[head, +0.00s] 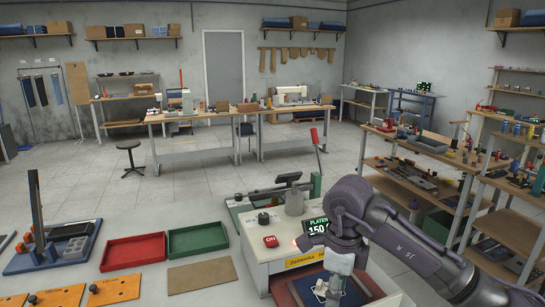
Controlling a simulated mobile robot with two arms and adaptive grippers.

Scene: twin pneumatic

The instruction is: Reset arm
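My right arm comes in from the right and bends down over a heat-press-like machine (275,250) with a lit "PLATEN 150" display. My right gripper (333,290) points down over the machine's dark blue plate (352,296), which has a reddish-brown border. The fingers are small and partly hidden by the wrist, so I cannot tell whether they are open or shut, or whether they touch the plate. Small pale shapes show on the plate beside the gripper. My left gripper is not in view.
On the pale table are a red tray (134,252), a green tray (198,239), a brown board (202,276), orange plates (113,290) and a blue fixture (52,250). A red-handled lever press (317,165) stands behind the machine. Cluttered shelves (420,185) stand at right.

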